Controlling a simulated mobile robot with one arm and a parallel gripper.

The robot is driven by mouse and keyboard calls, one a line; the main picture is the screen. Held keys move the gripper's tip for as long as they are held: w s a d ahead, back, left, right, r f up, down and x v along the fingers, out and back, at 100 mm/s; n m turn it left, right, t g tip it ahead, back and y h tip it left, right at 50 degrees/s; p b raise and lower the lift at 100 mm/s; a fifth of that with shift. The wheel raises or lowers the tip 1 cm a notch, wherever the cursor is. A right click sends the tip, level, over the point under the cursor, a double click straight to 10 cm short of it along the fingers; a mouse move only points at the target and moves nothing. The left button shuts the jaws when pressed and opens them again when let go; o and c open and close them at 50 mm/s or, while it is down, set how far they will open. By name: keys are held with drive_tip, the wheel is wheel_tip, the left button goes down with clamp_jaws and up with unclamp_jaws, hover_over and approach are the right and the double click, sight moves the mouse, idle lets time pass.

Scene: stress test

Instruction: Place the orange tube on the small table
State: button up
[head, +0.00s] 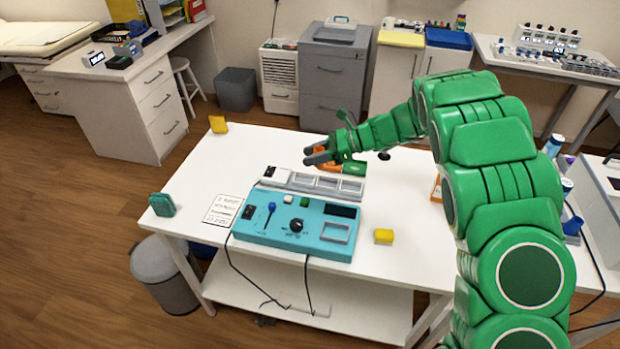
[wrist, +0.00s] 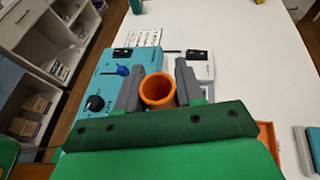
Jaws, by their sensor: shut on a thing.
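The orange tube (wrist: 157,90) is held upright between the two grey fingers of my gripper (wrist: 158,88), its open round end facing the wrist camera. In the head view my gripper (head: 318,154) is over the far middle of a white table (head: 225,158), behind the teal control box (head: 295,229). Some orange shows at the fingers there, but the tube is mostly hidden. The wrist view does not show clearly whether the tube's lower end touches anything. Which surface is the small table, I cannot tell for sure.
A grey-white tray strip (head: 328,186) lies just below my gripper. Yellow blocks (head: 383,236), a teal object (head: 162,204) and a printed sheet (head: 223,209) are on the table. Cables hang over its front edge.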

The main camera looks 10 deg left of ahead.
drive_tip(key=shift+w+a+f, duration=0.95)
drive_tip(key=shift+w+f, duration=0.6)
drive_tip(key=shift+w, duration=0.45)
drive_tip(key=shift+w+a+f, duration=0.95)
drive_tip(key=shift+w+f, duration=0.55)
drive_tip(key=shift+w, duration=0.5)
drive_tip(key=shift+w+a+f, duration=0.95)
drive_tip(key=shift+w+f, duration=0.6)
drive_tip(key=shift+w, duration=0.45)
drive_tip(key=shift+f, duration=0.1)
drive_tip(key=shift+w+a+f, duration=0.1)
drive_tip(key=shift+w+f, duration=0.2)
drive_tip(key=shift+f, duration=1.45)
drive_tip(key=shift+f, duration=0.15)
drive_tip(key=o, duration=1)
